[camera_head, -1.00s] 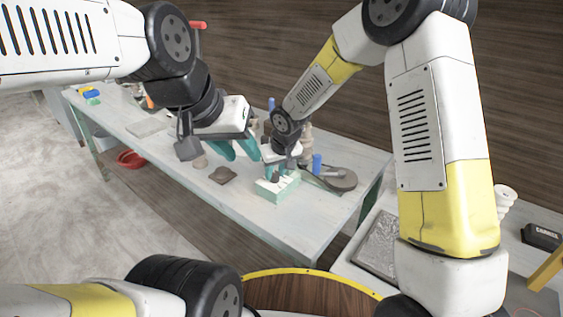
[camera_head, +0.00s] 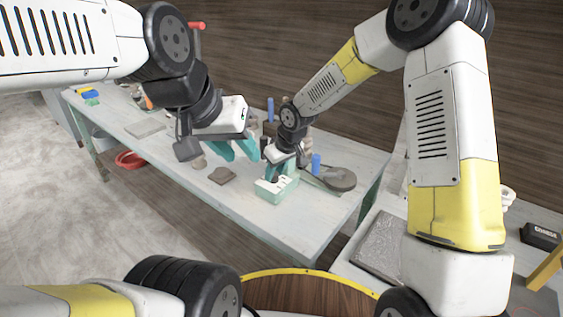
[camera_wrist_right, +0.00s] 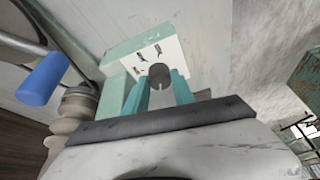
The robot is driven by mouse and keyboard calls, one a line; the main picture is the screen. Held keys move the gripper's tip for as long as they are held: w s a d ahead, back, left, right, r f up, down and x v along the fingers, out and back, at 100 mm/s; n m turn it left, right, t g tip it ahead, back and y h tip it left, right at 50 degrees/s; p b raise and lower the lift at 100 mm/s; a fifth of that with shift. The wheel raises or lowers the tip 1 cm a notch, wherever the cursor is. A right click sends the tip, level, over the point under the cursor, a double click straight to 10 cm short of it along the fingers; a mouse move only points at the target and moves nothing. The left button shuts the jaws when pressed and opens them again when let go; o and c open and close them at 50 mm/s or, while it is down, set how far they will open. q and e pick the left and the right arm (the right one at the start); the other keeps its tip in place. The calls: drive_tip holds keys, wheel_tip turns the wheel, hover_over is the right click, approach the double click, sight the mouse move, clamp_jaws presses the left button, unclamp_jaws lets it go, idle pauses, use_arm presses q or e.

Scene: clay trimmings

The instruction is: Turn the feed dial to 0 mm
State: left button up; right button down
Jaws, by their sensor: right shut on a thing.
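The feed dial (camera_wrist_right: 159,75) is a dark round knob with a pale notch. It is on the white marked face of a mint-green box (camera_wrist_right: 117,88). That box (camera_head: 268,193) stands near the front of the pale workbench in the head view. My right gripper (camera_wrist_right: 160,92) is shut on the dial, its teal fingers on either side of the knob. In the head view this gripper hides most of the dial. The marks on the face are too small to read. My left gripper (camera_head: 236,151) is open and empty above the bench, left of the box.
A brown lump (camera_head: 222,176) lies on the workbench (camera_head: 305,225) left of the box. A grey round pan-like thing (camera_head: 340,179) and a blue cylinder (camera_head: 316,164) are to its right. A red bowl (camera_head: 130,159) is below the bench. The front bench corner is clear.

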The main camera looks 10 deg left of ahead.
drive_tip(key=c, duration=1.1)
unclamp_jaws()
drive_tip(key=shift+o, duration=0.2)
drive_tip(key=v, duration=0.7)
drive_tip(key=shift+r, duration=0.35)
drive_tip(key=shift+s+d, duration=0.1)
drive_tip(key=shift+d, duration=0.05)
